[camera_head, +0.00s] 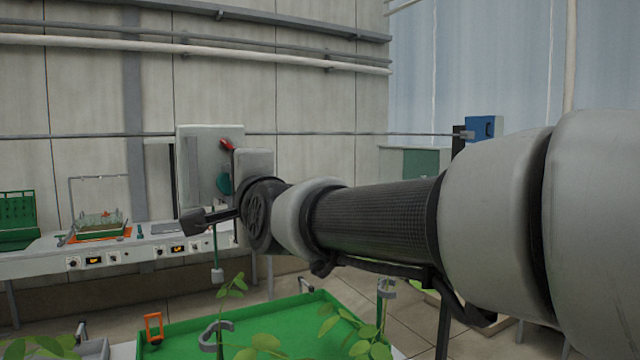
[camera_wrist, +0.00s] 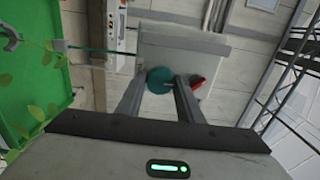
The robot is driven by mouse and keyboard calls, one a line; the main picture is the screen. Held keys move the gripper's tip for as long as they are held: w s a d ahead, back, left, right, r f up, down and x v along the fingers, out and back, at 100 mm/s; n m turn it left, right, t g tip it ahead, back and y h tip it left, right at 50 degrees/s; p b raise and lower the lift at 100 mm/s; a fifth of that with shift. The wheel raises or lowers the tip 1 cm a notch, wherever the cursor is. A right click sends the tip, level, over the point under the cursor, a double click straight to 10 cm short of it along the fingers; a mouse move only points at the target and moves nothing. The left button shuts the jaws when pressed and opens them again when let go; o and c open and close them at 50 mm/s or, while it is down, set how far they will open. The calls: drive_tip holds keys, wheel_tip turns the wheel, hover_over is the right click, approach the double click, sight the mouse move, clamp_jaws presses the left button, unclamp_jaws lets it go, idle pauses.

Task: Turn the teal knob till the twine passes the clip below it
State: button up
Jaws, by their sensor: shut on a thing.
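The teal knob (camera_wrist: 158,80) sits on the face of a grey box (camera_wrist: 182,45); in the head view it is partly hidden (camera_head: 224,184) behind my arm. My gripper (camera_wrist: 160,88) has its two fingers on either side of the knob, shut on it. Dark green twine (camera_head: 215,245) hangs from the box, with a pale block (camera_head: 217,275) at its lower end. The twine also shows in the wrist view (camera_wrist: 100,50). A grey C-shaped clip (camera_head: 215,330) stands lower, over the green tray; the block appears above it, apart from it.
A red lever (camera_head: 227,145) is beside the knob. The box hangs at a thin horizontal line (camera_head: 320,134). Leafy plants (camera_head: 355,325) rise around the green tray (camera_head: 290,312). A bench with dials (camera_head: 115,258) runs along the left wall.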

drive_tip(key=n+b, duration=0.9)
drive_tip(key=n, duration=1.5)
drive_tip(key=shift+n, duration=0.3)
idle(0.5)
drive_tip(key=o, duration=1.1)
drive_tip(key=shift+c, duration=0.2)
drive_tip(key=v, duration=1.7)
drive_tip(key=shift+s, duration=0.25)
